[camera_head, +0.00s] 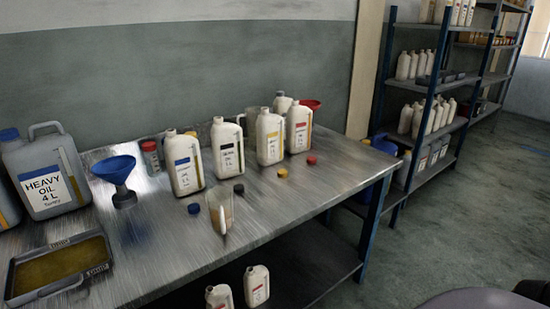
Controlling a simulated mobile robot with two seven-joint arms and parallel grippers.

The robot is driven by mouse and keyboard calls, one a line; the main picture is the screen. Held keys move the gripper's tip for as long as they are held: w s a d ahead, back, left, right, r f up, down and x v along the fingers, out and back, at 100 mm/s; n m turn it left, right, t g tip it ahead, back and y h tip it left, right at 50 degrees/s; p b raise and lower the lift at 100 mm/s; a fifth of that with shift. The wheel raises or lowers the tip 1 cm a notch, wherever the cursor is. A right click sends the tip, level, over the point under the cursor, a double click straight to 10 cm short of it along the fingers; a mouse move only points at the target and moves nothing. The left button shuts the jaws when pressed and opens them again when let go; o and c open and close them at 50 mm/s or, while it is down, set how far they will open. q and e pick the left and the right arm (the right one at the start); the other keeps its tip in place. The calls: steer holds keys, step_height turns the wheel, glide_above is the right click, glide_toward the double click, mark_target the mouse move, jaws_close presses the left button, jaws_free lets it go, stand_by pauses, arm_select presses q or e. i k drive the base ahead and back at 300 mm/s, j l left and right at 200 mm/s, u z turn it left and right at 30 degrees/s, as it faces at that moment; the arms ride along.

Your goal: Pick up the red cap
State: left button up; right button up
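A small red cap (311,160) lies on the metal table (310,190), towards its right end. It is just in front of the white bottle with the red label (299,128) and apart from it. A yellow cap (282,173), a black cap (239,188) and a blue cap (194,208) lie in a row to its left, each in front of a white bottle. Neither of my grippers shows in the head view.
White bottles with yellow (270,140), black (227,152) and blue (184,166) labels stand behind the caps. The table right of the red cap is clear.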

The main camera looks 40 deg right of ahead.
mark_target(311, 160)
steer(key=l+u, duration=0.35)
steer(key=k+l+u, duration=0.1)
steer(key=l+u, duration=0.3)
steer(key=l, duration=0.2)
steer(key=k+l+u, duration=0.1)
steer(key=l+u, duration=0.25)
steer(key=k+l+u, duration=0.15)
steer(key=l, duration=0.25)
steer(key=k+l+u, duration=0.15)
steer(key=l, duration=0.25)
steer(key=k+l, duration=0.2)
steer(key=l, duration=0.15)
steer(key=k+l+u, duration=0.1)
steer(key=l, duration=0.25)
steer(key=k+l, duration=0.25)
steer(key=k+l+u, duration=0.1)
steer(key=l, duration=0.35)
steer(key=k, duration=0.1)
